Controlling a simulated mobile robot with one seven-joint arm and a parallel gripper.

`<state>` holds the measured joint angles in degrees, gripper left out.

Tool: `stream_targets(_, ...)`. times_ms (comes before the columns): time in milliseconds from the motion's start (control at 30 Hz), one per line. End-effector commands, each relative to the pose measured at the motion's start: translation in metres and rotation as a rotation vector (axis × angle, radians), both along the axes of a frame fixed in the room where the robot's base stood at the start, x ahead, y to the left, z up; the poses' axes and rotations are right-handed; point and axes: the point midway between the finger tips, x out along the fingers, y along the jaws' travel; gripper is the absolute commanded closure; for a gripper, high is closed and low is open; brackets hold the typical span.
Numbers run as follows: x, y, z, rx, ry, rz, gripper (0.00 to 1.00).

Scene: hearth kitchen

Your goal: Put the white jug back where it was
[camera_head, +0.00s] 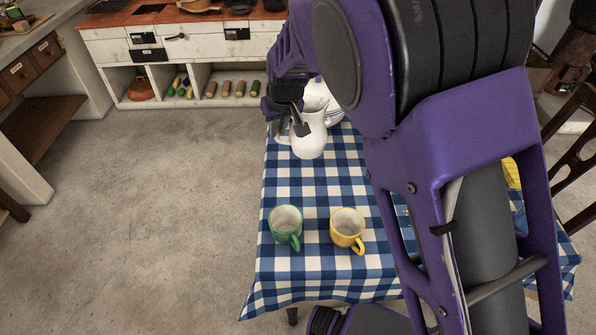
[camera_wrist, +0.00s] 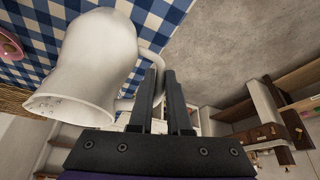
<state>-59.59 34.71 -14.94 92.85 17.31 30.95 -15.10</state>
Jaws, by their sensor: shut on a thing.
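The white jug (camera_head: 309,137) is at the far left part of the table with the blue-and-white checked cloth (camera_head: 300,185). My gripper (camera_head: 298,122) is at the jug's left side, shut on its handle. In the wrist view the white jug (camera_wrist: 98,62) fills the left, and the gripper's fingers (camera_wrist: 164,85) are close together at its handle. The jug looks close to upright in the head view. I cannot tell whether its base touches the cloth.
A green mug (camera_head: 286,224) and a yellow mug (camera_head: 347,227) stand on the near part of the table. White dishes (camera_head: 333,108) are just behind the jug. My arm hides the table's right side. Open floor (camera_head: 160,220) lies to the left.

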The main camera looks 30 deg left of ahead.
Motion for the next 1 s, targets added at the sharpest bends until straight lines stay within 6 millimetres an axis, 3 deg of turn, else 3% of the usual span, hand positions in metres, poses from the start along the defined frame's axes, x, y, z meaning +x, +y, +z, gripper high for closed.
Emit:
stream_targets(233,0.004,0.001,0.0,0.002,-0.002,0.004,1.0)
stream_targets(500,0.005,0.001,-0.045,0.0,-0.003,0.005,1.0)
stream_targets(767,0.005,0.001,-0.065,0.002,-0.003,0.005,1.0)
stream_targets(1000,0.004,0.001,-0.095,0.0,-0.003,0.005,1.0)
